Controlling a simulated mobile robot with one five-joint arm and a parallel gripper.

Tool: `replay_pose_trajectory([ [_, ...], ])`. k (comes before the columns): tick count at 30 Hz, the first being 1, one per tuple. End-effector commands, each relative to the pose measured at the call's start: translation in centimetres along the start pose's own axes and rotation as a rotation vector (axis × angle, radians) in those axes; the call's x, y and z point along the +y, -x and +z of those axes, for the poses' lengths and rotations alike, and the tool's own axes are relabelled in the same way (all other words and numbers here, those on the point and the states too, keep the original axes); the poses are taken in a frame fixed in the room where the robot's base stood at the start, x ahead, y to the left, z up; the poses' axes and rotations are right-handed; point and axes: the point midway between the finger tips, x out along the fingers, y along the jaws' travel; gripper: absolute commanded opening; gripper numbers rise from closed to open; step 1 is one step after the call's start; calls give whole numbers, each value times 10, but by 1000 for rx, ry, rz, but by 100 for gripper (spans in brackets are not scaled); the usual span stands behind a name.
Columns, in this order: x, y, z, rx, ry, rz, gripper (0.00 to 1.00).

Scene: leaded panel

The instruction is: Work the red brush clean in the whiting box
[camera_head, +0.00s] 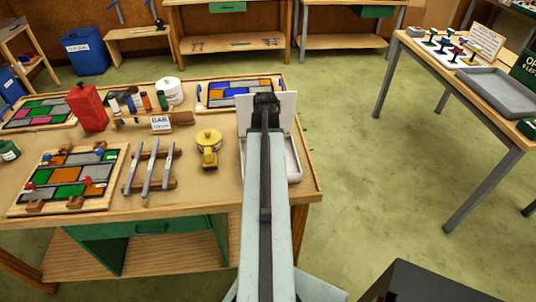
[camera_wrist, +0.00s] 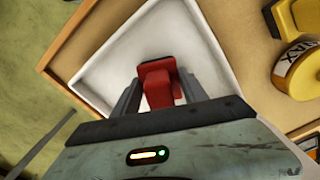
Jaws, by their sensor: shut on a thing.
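In the wrist view, my gripper (camera_wrist: 159,80) is shut on the red brush (camera_wrist: 157,92), with one finger on each side of it. The brush is over the white whiting box (camera_wrist: 205,42), a shallow open tray. I cannot tell whether the brush touches the box floor. In the head view, the whiting box (camera_head: 294,166) sits at the right end of the workbench. My arm covers the middle of the box and hides the brush and fingertips there.
A yellow wax container (camera_head: 208,146) stands just left of the box. Lead strips on a wooden rack (camera_head: 150,168), a red can (camera_head: 88,108) and leaded panels (camera_head: 68,180) fill the bench farther left. A white upright board (camera_head: 286,108) stands behind the box. Open floor lies right of the bench.

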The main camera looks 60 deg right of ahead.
Motion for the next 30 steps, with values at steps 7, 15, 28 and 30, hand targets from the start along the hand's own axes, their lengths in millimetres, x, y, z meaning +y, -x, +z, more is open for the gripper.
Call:
replay_pose_trajectory([
  [7, -10, 0, 5, 0, 3, 0, 18],
  [15, -28, 0, 13, 0, 1, 0, 18],
  [28, -18, 0, 8, 0, -1, 0, 18],
  [30, -12, 0, 5, 0, -2, 0, 18],
])
